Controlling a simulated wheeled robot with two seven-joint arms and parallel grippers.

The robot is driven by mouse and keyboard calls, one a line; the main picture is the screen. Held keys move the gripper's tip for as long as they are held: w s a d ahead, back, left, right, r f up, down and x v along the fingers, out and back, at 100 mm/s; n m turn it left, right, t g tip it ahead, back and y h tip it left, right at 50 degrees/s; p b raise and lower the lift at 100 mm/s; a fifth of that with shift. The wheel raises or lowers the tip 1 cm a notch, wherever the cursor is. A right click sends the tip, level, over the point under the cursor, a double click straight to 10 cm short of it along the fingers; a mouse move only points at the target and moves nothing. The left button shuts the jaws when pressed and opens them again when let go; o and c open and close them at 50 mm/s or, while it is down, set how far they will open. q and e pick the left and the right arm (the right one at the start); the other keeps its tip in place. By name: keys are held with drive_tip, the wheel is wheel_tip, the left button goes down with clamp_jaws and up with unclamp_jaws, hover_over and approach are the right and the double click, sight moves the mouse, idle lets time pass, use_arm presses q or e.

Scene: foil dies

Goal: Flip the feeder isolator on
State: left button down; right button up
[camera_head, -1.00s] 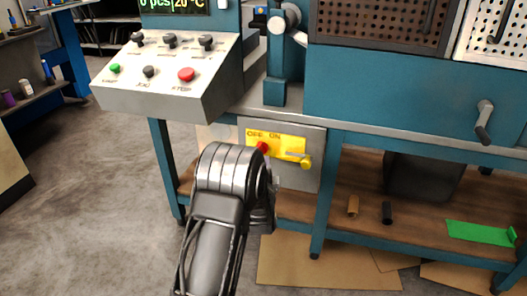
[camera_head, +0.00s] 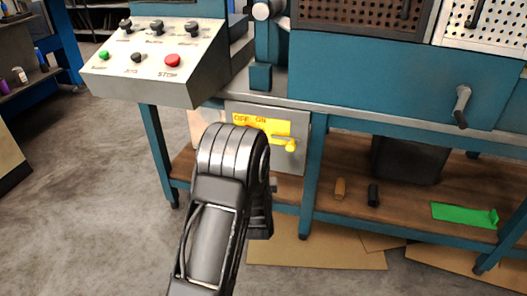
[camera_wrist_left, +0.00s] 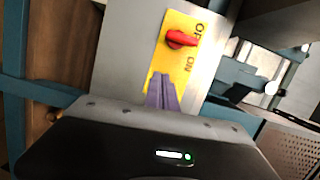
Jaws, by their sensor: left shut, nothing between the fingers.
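The feeder isolator is a yellow plate (camera_head: 276,127) lettered OFF and ON, on a grey panel below the bench top. A red handle (camera_wrist_left: 179,39) shows near the OFF lettering in the left wrist view; my left arm mostly hides it in the head view. My right gripper is not in view.
A sloped control box (camera_head: 155,72) with knobs and a red STOP button (camera_head: 172,60) is above left of the isolator. A blue bench leg (camera_head: 312,185) stands to its right. The lower shelf (camera_head: 350,205) holds small cylinders and a green piece (camera_head: 462,214).

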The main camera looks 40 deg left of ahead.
use_arm(q)
drive_tip(key=v, duration=0.2)
drive_tip(key=shift+s+d, duration=0.2)
drive_tip(key=shift+s, duration=0.1)
idle(0.4)
